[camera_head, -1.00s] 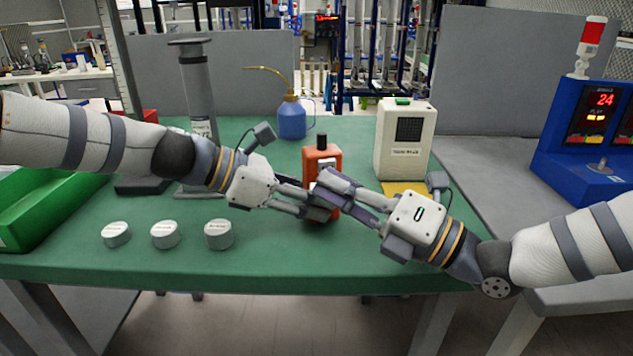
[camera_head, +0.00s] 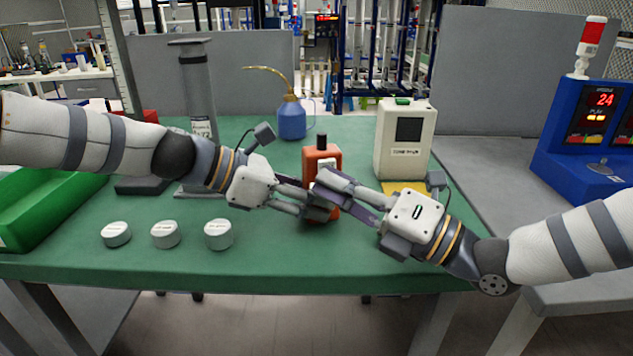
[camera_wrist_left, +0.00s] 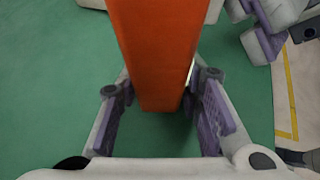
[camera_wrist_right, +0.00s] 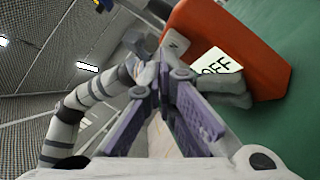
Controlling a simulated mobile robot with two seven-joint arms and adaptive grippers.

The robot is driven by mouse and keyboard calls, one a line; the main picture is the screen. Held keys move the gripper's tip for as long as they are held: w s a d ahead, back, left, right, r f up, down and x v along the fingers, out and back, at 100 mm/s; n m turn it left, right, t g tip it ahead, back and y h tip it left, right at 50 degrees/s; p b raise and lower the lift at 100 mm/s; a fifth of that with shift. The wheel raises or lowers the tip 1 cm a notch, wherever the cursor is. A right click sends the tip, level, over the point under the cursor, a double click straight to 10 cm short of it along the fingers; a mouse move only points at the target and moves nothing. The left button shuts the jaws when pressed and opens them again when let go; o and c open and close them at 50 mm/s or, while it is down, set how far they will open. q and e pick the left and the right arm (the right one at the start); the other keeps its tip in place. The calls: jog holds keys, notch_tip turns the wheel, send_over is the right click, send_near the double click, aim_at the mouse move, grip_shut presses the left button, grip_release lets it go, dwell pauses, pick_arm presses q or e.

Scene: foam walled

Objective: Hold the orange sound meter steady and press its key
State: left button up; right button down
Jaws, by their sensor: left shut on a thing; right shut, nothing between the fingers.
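The orange sound meter (camera_head: 318,158) stands upright on the green table, with a black knob on top. My left gripper (camera_head: 307,197) is shut on its body from the left; the orange body (camera_wrist_left: 155,50) shows between the fingers in the left wrist view. My right gripper (camera_head: 324,186) is shut and empty, its tips at the front of the meter; the head view does not show whether they touch. In the right wrist view, a white label reading OFF (camera_wrist_right: 218,68) is on the meter beside the fingers (camera_wrist_right: 162,85). The key is hidden.
A white box with a dark screen (camera_head: 404,150) stands behind right, near a yellow patch (camera_head: 402,187). A blue wash bottle (camera_head: 292,120) and a grey column (camera_head: 198,95) stand behind. Several white discs (camera_head: 165,234) lie front left. A green bin (camera_head: 40,205) is at the left edge.

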pick_arm(q)
jog(key=shift+s+f, duration=0.1)
jog(key=shift+f, duration=0.1)
pick_arm(e)
jog(key=shift+w, duration=0.25)
jog(key=shift+s, duration=0.45)
jog(key=shift+s+d, duration=0.3)
jog(key=shift+s, duration=0.65)
jog(key=shift+s+d, duration=0.3)
jog(key=shift+s, duration=0.7)
jog(key=shift+s+d, duration=0.3)
jog(key=shift+s, duration=0.65)
